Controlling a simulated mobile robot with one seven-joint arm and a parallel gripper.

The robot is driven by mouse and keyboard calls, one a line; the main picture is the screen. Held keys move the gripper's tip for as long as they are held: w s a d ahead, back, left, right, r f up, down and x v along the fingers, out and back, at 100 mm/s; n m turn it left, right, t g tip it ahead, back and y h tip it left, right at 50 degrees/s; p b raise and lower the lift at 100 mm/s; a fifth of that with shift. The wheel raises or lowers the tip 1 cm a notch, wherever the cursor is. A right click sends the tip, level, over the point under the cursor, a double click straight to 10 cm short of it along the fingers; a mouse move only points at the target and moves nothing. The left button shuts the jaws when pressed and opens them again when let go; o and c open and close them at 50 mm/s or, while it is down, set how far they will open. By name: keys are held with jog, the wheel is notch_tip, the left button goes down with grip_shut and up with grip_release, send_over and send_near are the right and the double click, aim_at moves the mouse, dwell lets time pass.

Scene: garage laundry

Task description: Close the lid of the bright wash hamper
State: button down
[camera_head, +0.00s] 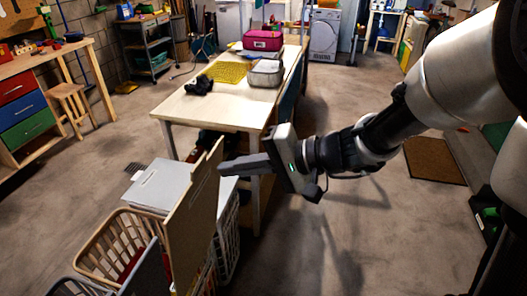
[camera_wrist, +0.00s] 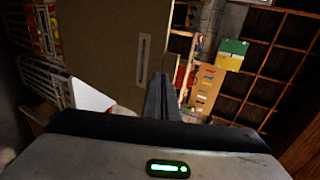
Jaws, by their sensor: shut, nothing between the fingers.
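A tan lid panel (camera_head: 190,225) stands open and nearly upright among the laundry hampers at the lower left. A white slatted hamper (camera_head: 229,238) shows just to its right, partly hidden; I cannot tell for sure which hamper the panel belongs to. My gripper (camera_head: 222,167) is shut and empty, its fingertips at the panel's upper right edge; I cannot tell if they touch. In the wrist view the panel (camera_wrist: 105,40) fills the upper left, with a pale slot-like mark, and my shut fingers (camera_wrist: 162,85) are beside its right edge.
A pale flat lid (camera_head: 165,185) lies behind the panel. A beige basket (camera_head: 115,245) with a red item stands to the left. A wooden table (camera_head: 185,105) with bags stands behind. Open floor (camera_head: 370,235) lies to the right.

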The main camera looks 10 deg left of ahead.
aim_at(201, 164)
jog(key=shift+w+a+r, duration=0.1)
jog(key=shift+a+r, duration=0.1)
jog(key=shift+a, duration=0.75)
jog(key=shift+w+a+r, duration=0.1)
jog(key=shift+a+r, duration=0.1)
jog(key=shift+a, duration=0.7)
jog(key=shift+a, duration=0.1)
